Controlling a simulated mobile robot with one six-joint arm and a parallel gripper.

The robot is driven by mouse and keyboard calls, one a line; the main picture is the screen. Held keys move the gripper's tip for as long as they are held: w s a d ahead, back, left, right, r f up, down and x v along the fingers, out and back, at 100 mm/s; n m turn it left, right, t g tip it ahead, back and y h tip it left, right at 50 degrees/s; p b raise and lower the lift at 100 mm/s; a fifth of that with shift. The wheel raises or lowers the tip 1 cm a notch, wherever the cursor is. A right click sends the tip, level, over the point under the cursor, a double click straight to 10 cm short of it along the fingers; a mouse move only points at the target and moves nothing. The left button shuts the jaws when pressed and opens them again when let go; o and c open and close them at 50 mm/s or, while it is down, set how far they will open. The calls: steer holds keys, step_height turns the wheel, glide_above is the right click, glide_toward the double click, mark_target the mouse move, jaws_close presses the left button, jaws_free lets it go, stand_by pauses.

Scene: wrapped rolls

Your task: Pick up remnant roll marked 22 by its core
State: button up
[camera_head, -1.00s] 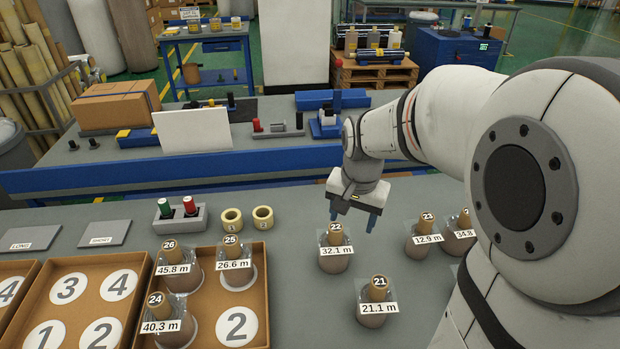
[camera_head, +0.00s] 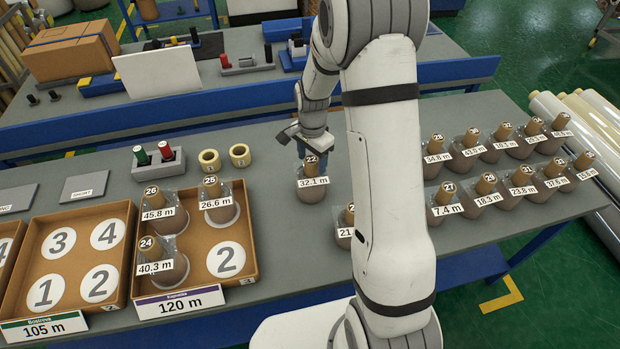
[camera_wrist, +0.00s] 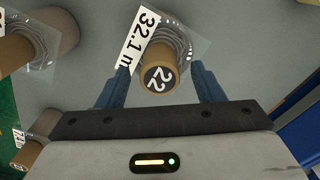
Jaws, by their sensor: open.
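Roll 22 (camera_head: 311,186) stands upright on the grey table, wrapped in clear film, with a "32.1 m" label and a brown core (camera_head: 312,166) sticking up. My gripper (camera_head: 306,146) is just behind the roll's core in the head view, its fingers partly hidden. In the wrist view the blue fingers (camera_wrist: 160,88) are apart. The core end marked 22 (camera_wrist: 160,78) shows between them, with a gap on each side. The gripper is open and holds nothing.
Roll 21 (camera_head: 344,232) stands close by, partly behind my arm. Several other rolls (camera_head: 466,158) stand at the right. A tray (camera_head: 252,276) at the left holds rolls 24, 25 and 26. Two tape rings (camera_head: 240,155) and a holder (camera_head: 158,163) sit behind it.

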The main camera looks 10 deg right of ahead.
steer(key=shift+f, duration=1.15)
steer(key=shift+c, duration=0.5)
jaws_close()
